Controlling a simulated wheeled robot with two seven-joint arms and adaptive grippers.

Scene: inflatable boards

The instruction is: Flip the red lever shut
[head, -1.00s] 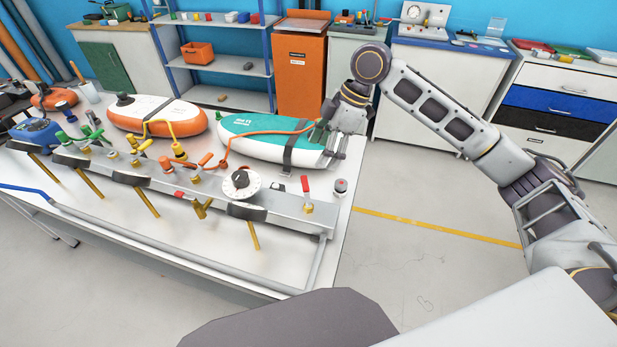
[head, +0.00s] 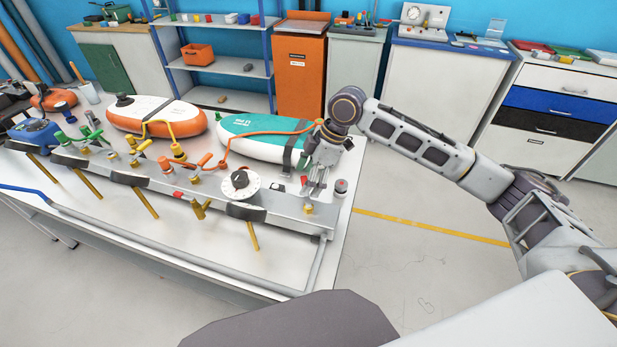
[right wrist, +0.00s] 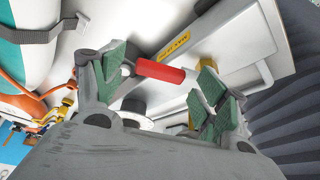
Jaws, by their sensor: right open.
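The red lever (head: 304,181) stands up from a brass valve (head: 308,208) at the right end of the grey manifold bar (head: 285,210). My right gripper (head: 315,188) is over it and hides much of it in the head view. In the right wrist view, the red lever (right wrist: 160,72) lies across the gap between the two green-padded fingers of my open right gripper (right wrist: 160,80). Its end is close to the left finger; I cannot tell whether they touch. My left gripper is not in view.
A white dial (head: 240,184) is left of the lever, and a small grey-and-red knob (head: 341,187) is close on its right. The green-and-white board (head: 262,138) lies behind. Open floor (head: 410,265) lies right of the bench.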

